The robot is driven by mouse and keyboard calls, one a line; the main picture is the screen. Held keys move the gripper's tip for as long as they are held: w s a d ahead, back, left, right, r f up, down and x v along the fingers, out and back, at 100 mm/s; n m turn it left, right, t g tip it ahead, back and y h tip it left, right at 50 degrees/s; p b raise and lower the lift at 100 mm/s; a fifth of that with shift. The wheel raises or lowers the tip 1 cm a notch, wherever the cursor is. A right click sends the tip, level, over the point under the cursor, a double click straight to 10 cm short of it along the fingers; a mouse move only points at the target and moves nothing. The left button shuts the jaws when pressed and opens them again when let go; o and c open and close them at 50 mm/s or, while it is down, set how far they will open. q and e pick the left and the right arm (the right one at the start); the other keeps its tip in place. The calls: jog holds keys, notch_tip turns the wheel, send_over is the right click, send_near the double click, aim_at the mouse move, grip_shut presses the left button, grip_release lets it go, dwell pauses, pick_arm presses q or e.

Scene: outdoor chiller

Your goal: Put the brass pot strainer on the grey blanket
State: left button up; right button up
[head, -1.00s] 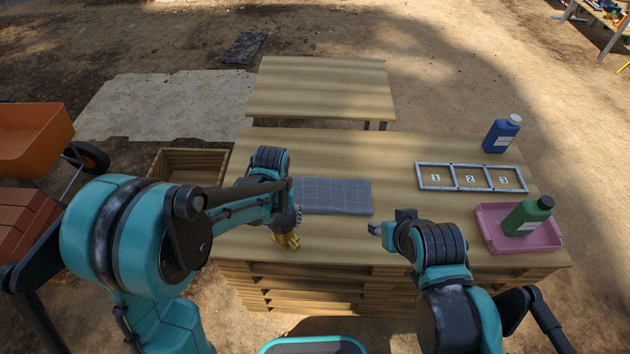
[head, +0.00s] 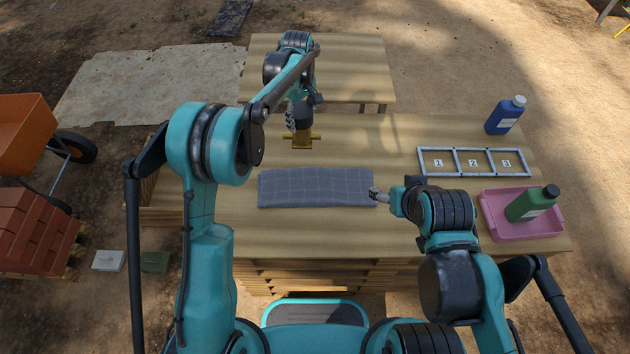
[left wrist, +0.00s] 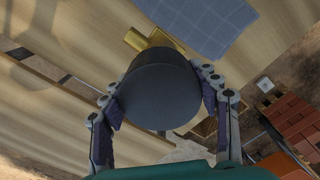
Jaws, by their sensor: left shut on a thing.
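The brass pot strainer (head: 302,139) has a brass body with side lugs and a dark round top. My left gripper (head: 299,116) is shut on its dark top and holds it upright, behind the blanket in the head view. In the left wrist view the dark top (left wrist: 158,88) sits between the two fingers and hides most of the brass part (left wrist: 150,40). The grey blanket (head: 316,188) lies flat and bare on the near table; its corner also shows in the left wrist view (left wrist: 205,22). My right gripper (head: 378,195) is at the blanket's right end; its jaws are too small to judge.
On the right of the near table are a numbered three-part frame (head: 473,162), a blue bottle (head: 505,116) and a pink tray (head: 548,226) holding a green bottle (head: 530,204). A second table (head: 355,75) stands behind. Bricks (head: 35,225) are at the left.

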pick_arm(q)
jog(key=s+d+f+b, duration=0.4)
jog(key=s+f, duration=0.6)
jog(key=shift+s+f+b, duration=0.35)
jog(key=shift+b, duration=0.05)
jog(key=shift+s+f+b, duration=0.1)
jog(key=shift+f+b, duration=0.4)
jog(key=shift+f, duration=0.1)
jog(key=o, duration=1.7)
jog(key=shift+c, duration=0.2)
jog(key=shift+o, duration=1.1)
jog(key=shift+f, duration=0.1)
